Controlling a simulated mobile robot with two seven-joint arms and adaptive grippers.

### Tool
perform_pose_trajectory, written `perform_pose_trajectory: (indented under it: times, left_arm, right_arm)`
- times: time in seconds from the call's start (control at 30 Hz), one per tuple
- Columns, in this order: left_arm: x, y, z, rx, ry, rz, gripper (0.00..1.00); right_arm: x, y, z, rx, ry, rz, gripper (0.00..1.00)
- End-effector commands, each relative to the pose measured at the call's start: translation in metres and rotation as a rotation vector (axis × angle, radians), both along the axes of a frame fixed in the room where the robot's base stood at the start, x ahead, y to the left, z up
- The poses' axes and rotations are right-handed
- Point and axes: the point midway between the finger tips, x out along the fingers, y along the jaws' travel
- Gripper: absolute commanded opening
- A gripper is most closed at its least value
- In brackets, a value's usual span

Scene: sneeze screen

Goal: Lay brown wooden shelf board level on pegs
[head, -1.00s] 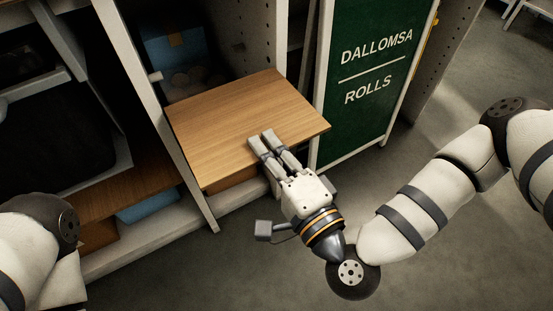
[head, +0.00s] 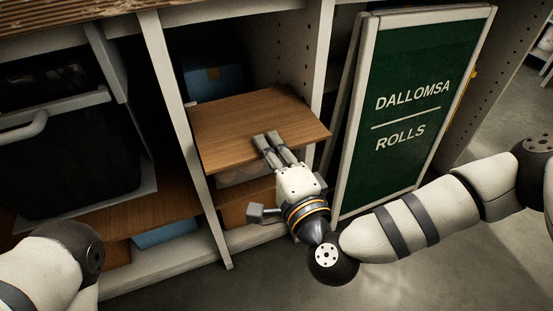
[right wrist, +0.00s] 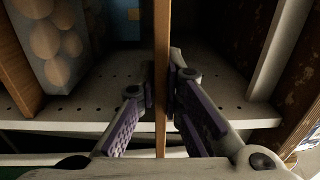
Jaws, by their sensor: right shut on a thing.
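The brown wooden shelf board (head: 235,118) is in an open shelf bay, close to level, its front edge near the bay opening. Its front right corner overlaps the right upright in the head view. My right gripper (head: 271,147) is shut on the board's front edge, one finger over the top. In the right wrist view, the board (right wrist: 162,50) is edge-on between the two purple-padded fingers of my right gripper (right wrist: 161,100). I cannot make out the pegs or whether the board touches them. My left gripper is out of the head view; only part of my left arm shows.
A blue box (head: 213,78) stands behind and above the board. A container of round items (head: 245,170) and a brown box (head: 247,203) are below it. The left upright (head: 176,105) and right perforated panel (head: 298,50) bound the bay. A green sign (head: 420,95) stands close right.

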Motion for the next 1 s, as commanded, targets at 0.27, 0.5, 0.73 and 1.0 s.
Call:
perform_pose_trajectory:
  times: [0.27,0.5,0.73,1.0]
  left_arm:
    - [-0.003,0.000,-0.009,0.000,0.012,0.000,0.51]
    - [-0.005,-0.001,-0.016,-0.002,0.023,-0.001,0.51]
    - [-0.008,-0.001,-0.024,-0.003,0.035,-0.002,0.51]
    - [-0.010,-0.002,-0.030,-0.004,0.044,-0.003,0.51]
  right_arm:
    - [0.028,0.009,-0.001,0.001,-0.004,-0.001,0.00]
    - [0.052,0.017,-0.001,0.001,-0.004,-0.001,0.00]
    - [0.074,0.024,-0.001,0.001,-0.003,-0.001,0.00]
    - [0.091,0.029,0.000,0.001,-0.003,-0.002,0.00]
